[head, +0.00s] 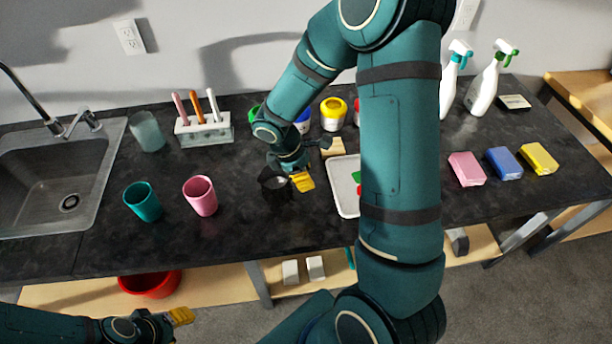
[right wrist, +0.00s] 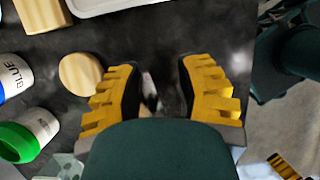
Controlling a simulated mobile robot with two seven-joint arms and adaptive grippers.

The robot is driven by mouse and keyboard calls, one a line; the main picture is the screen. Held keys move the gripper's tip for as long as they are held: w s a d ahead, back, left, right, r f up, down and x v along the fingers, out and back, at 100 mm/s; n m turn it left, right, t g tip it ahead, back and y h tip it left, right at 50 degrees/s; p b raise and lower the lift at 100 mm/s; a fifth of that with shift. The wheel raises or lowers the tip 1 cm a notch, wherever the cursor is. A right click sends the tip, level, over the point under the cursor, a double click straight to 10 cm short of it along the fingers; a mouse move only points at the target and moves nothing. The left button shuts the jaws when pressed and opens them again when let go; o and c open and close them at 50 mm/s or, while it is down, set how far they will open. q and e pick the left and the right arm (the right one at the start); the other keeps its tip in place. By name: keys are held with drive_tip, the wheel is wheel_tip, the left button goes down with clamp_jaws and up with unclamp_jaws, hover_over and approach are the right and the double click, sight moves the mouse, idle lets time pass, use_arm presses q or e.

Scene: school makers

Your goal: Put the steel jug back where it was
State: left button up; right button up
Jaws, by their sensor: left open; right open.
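A small dark, shiny vessel (head: 274,186), which looks like the steel jug, stands on the black worktop near its front edge, left of the white tray. My right gripper (head: 300,180) is right at it, with one yellow fingertip on its right side; the other finger is hard to make out. In the right wrist view, the two fingers (right wrist: 160,92) are spread apart, with a dark reflective surface (right wrist: 158,88) between them. Whether they touch it cannot be told. My left gripper (head: 180,316) is low at the bottom left, in front of the worktop, open and away from the jug.
A pink cup (head: 201,197) and a teal cup (head: 142,202) stand left of the jug. Paint jars (head: 333,113), a wooden block (head: 332,147) and the white tray (head: 344,184) are behind and right of it. A sink (head: 60,170) is at far left.

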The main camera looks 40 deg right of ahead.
wheel_tip(320, 180, up, 10)
drive_tip(key=p, duration=0.2)
hover_over(283, 182)
drive_tip(key=s, duration=0.5)
drive_tip(key=shift+a+f, duration=0.15)
drive_tip(key=shift+a, duration=0.2)
drive_tip(key=c, duration=0.5)
drive_tip(key=shift+w+d+m, duration=0.1)
drive_tip(key=shift+w+m, duration=0.15)
drive_tip(key=shift+m, duration=0.45)
clamp_jaws()
drive_tip(key=w+d+f+m+y, duration=0.3)
drive_tip(key=w+m, duration=0.1)
drive_tip(key=m, duration=0.6)
drive_tip(key=w+d+f+m+y, duration=0.3)
drive_tip(key=w+d+f+m, duration=0.1)
drive_tip(key=m, duration=0.7)
drive_tip(key=b+x, duration=0.1)
drive_tip(key=x, duration=0.8)
drive_tip(key=shift+s+a+f, duration=0.1)
drive_tip(key=shift+f, duration=0.1)
